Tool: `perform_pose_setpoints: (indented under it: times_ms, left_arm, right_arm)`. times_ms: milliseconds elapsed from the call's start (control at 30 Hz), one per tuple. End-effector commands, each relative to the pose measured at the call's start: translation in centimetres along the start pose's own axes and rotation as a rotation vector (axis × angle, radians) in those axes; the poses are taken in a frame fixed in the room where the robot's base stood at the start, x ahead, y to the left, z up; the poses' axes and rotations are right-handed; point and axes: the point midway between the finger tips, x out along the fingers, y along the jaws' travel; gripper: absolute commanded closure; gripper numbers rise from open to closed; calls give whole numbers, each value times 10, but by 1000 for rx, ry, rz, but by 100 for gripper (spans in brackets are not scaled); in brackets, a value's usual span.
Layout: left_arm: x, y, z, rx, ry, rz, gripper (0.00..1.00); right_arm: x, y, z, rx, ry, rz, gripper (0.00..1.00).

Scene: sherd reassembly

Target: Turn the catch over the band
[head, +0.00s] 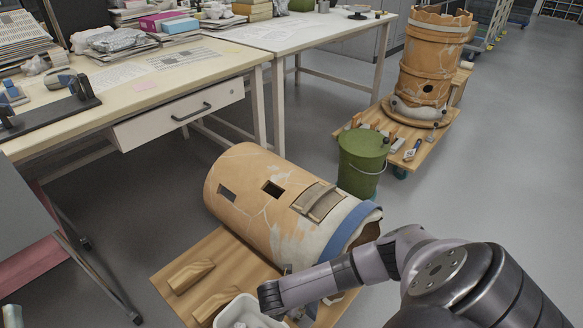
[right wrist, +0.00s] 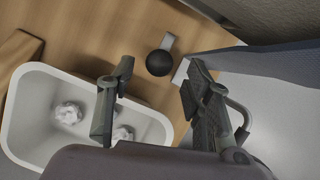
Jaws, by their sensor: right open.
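The blue band (head: 349,230) runs around the pale end of a large orange jar (head: 262,197) lying on its side. In the right wrist view, the band (right wrist: 265,65) shows as a dark blue-grey strip at right. A black ball knob (right wrist: 160,63) with a short grey bar beside it, seemingly the catch, lies by the band's edge above the wooden board. My right gripper (right wrist: 158,80) is open, with the knob between its fingertips in the picture; contact cannot be told. In the head view, the right gripper (head: 272,297) is beside the jar's lower edge. My left gripper is out of view.
A white tub (head: 232,312) with crumpled pale pieces stands on the wooden board (head: 222,243), close to my right gripper. Wooden wedges (head: 191,275) lie beside it. A green bucket (head: 362,162) stands behind the jar. A cluttered table (head: 230,55) is at left.

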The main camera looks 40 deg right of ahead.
Motion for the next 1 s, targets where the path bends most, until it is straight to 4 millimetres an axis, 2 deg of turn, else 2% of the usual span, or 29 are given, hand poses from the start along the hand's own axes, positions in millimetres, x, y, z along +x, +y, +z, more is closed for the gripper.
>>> perform_pose_setpoints:
  times_ms: [200,400,800,1000]
  left_arm:
    - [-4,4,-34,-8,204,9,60]
    - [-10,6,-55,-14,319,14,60]
    - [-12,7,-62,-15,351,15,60]
    - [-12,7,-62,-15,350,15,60]
  right_arm:
    - [18,0,-1,0,0,0,53]
    - [26,0,0,0,-1,-1,53]
    - [28,0,0,0,0,0,54]
    - [28,0,0,0,0,0,68]
